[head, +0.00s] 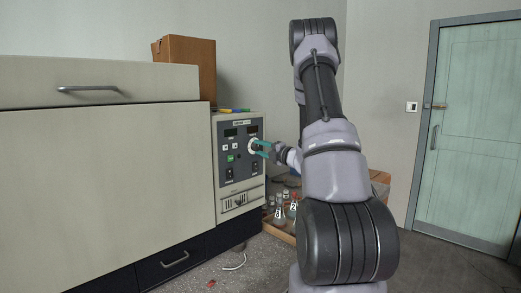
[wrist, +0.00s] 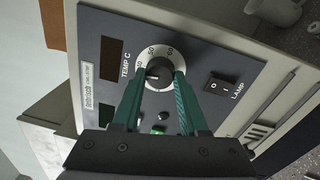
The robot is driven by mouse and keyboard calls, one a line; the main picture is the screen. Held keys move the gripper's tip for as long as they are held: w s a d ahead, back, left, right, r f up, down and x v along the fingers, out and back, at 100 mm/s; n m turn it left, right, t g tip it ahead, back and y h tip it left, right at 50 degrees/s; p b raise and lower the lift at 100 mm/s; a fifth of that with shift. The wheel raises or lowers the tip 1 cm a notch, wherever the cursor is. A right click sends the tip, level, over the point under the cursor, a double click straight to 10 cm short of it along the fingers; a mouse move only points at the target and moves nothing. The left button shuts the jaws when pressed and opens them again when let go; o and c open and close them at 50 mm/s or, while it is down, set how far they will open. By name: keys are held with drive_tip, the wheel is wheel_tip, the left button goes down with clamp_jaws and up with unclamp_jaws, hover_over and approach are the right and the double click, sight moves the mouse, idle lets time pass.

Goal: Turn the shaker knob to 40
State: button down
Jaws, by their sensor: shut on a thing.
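The knob (wrist: 160,75) is dark with a pale numbered dial ring (wrist: 151,52) around it, on a grey control panel (wrist: 200,50) beside the label TEMP C. In the wrist view the teal fingers of my gripper (wrist: 161,80) lie on either side of the knob and are shut on it. Numbers such as 50 and 60 show on the ring; the knob's exact setting is too small to read. In the head view the dial (head: 252,145) is on the right of the panel, with my gripper (head: 262,148) reaching it from the right.
A LAMP rocker switch (wrist: 219,84) is close beside the dial. Dark displays (wrist: 111,57) and a green button (head: 231,158) are also on the panel. A cardboard box (head: 185,68) stands on the cabinet behind. Several flasks (head: 280,212) stand low on the right, below my gripper.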

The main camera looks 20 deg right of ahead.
drive_tip(key=shift+m, duration=0.6)
drive_tip(key=shift+f, duration=0.1)
drive_tip(key=shift+c, duration=2.2)
unclamp_jaws()
drive_tip(key=shift+s, duration=0.1)
drive_tip(key=v, duration=1)
drive_tip(key=shift+s, duration=0.3)
drive_tip(key=shift+d, duration=0.1)
